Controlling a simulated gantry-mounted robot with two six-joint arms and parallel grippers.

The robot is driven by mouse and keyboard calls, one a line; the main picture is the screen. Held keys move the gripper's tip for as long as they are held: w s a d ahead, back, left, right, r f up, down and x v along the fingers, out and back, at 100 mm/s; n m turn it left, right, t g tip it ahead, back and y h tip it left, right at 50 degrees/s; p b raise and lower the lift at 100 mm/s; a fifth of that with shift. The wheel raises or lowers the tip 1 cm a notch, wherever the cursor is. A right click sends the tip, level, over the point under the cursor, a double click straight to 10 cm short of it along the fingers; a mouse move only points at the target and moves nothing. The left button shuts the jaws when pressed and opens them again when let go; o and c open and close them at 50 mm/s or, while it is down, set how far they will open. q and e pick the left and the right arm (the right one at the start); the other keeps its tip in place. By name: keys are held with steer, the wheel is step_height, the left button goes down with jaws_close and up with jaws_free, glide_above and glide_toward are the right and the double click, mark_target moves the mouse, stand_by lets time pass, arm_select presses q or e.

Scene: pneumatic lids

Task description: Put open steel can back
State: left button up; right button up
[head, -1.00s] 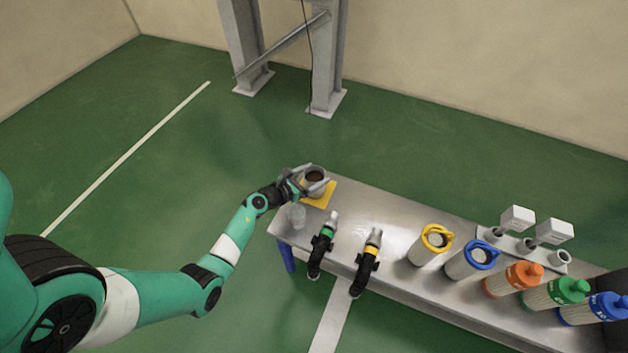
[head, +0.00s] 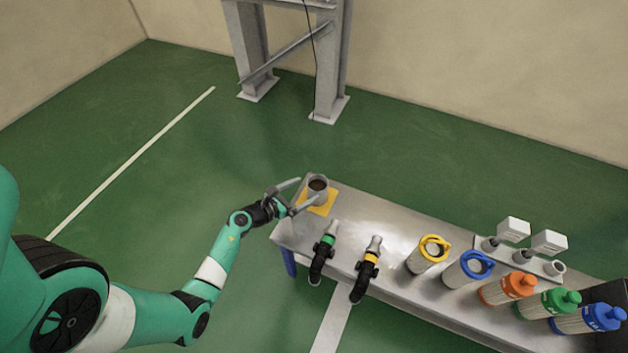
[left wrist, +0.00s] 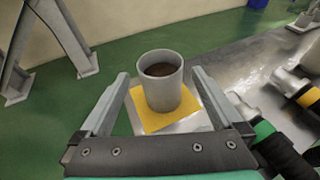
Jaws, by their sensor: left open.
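The open steel can (head: 318,188) stands upright on a yellow square mat (head: 326,207) at the left end of the metal table. Dark brown contents show inside it. In the left wrist view the can (left wrist: 161,88) stands on the yellow mat (left wrist: 152,122), between and ahead of my left gripper's fingers. My left gripper (head: 296,192) is open, with one finger on each side of the can. In the left wrist view gaps show between the fingers (left wrist: 162,95) and the can. My right gripper is not in view.
Two black-handled tools, one with a green band (head: 322,256) and one with a yellow band (head: 366,268), lie near the table's front edge. Further right stand containers with yellow (head: 428,256) and blue (head: 467,270) rings, several capped bottles (head: 508,289), and a rack (head: 520,250).

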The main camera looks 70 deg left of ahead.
arm_select(q)
steer(key=p+v, duration=0.1)
steer(key=v, duration=0.4)
steer(key=shift+s+d+r, duration=0.1)
steer(key=shift+s, duration=0.25)
